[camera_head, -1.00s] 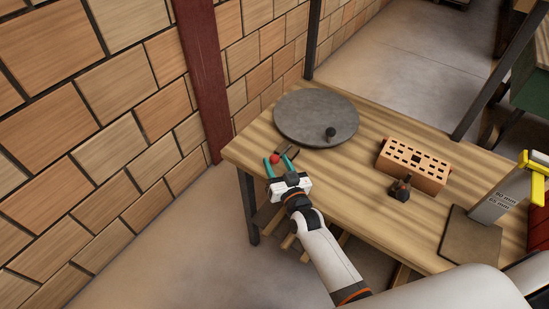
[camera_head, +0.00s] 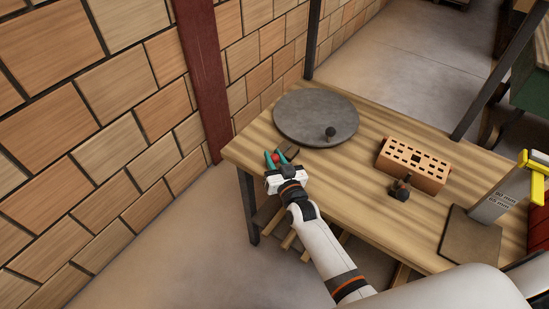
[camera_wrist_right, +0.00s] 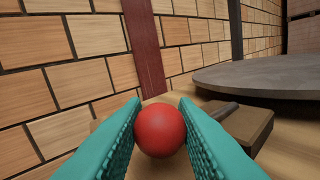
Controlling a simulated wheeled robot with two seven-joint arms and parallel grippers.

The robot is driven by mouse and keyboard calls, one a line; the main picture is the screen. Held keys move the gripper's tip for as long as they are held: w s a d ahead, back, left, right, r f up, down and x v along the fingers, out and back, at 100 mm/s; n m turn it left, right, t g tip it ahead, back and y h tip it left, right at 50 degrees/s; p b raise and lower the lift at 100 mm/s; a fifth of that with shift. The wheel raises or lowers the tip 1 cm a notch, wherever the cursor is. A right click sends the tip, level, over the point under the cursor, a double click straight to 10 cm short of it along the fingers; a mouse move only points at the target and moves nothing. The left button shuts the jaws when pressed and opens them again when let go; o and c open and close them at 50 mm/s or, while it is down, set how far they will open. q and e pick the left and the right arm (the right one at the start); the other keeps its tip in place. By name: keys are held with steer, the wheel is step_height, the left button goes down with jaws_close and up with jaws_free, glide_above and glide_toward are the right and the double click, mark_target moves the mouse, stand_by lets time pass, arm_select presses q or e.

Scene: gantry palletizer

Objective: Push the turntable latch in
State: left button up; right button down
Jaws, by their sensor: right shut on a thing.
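The latch has a red ball knob (camera_wrist_right: 159,130) and a brown block with a dark rod (camera_wrist_right: 248,124) beside the turntable's edge. My right gripper (camera_head: 276,157) is at the table's left corner, its teal fingers shut on the red knob. The fingers hide the knob's sides, and the knob hides part of the rod. My left gripper is not in view.
A brick wall (camera_head: 100,130) and red post (camera_head: 203,75) are at the left.

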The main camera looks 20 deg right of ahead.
steer(key=shift+w+d+b, duration=0.35)
steer(key=shift+w+d, duration=0.55)
steer(key=shift+d, duration=0.25)
steer(key=c, duration=1.6)
jaws_free()
steer(key=o, duration=0.4)
steer(key=shift+d, duration=0.1)
steer(key=shift+o, duration=0.2)
steer(key=shift+s, duration=0.1)
steer(key=s, duration=1.1)
steer(key=shift+s+d, duration=0.4)
